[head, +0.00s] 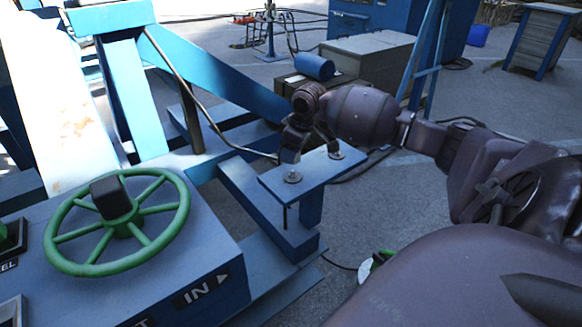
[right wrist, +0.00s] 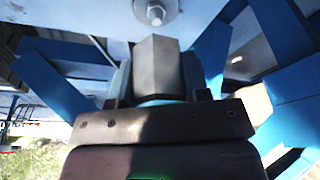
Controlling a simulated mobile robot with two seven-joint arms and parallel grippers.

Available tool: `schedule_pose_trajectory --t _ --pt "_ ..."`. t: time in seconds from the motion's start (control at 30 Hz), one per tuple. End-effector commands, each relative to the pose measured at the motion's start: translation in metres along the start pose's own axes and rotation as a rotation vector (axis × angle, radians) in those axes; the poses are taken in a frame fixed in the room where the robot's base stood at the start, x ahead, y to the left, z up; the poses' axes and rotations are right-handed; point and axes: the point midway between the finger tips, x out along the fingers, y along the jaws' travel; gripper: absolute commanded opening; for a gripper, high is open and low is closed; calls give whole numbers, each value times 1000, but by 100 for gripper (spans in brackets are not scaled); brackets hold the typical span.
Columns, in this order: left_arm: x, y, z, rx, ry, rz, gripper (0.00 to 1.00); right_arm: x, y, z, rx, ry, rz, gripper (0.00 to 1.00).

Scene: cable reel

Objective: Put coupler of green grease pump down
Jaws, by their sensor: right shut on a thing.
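My right gripper (head: 305,148) is shut on a small grey coupler (right wrist: 158,68), just above a blue plate (head: 318,172) with two bolts. In the right wrist view the coupler's faceted grey end stands up between the jaws (right wrist: 158,98), close to a bolt on the plate. In the head view the fingers hide most of the coupler; I cannot tell whether it touches the plate. A thin dark hose (head: 205,110) runs down from the blue frame to the gripper. A green and white object (head: 374,264) shows on the floor, partly hidden by my arm. My left gripper is not in view.
A green handwheel (head: 118,222) sits on a blue control box (head: 215,262) at the lower left. Blue frame beams (head: 215,75) stand behind the plate. A grey cabinet (head: 375,55) stands at the back. Open floor (head: 375,205) lies right of the plate.

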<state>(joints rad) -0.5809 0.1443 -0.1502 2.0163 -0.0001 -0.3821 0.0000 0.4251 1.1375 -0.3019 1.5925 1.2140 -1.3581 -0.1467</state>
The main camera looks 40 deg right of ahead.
Motion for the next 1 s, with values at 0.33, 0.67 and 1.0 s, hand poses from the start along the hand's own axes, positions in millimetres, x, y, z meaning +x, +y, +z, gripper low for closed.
schedule_pose_trajectory --t 0.33,0.67,1.0 --pt "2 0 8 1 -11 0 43 39 0 10 1 -1 -2 16" --pt "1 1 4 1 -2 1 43 55 0 15 0 2 2 16" --pt "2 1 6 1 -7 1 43 58 0 16 0 1 1 60"
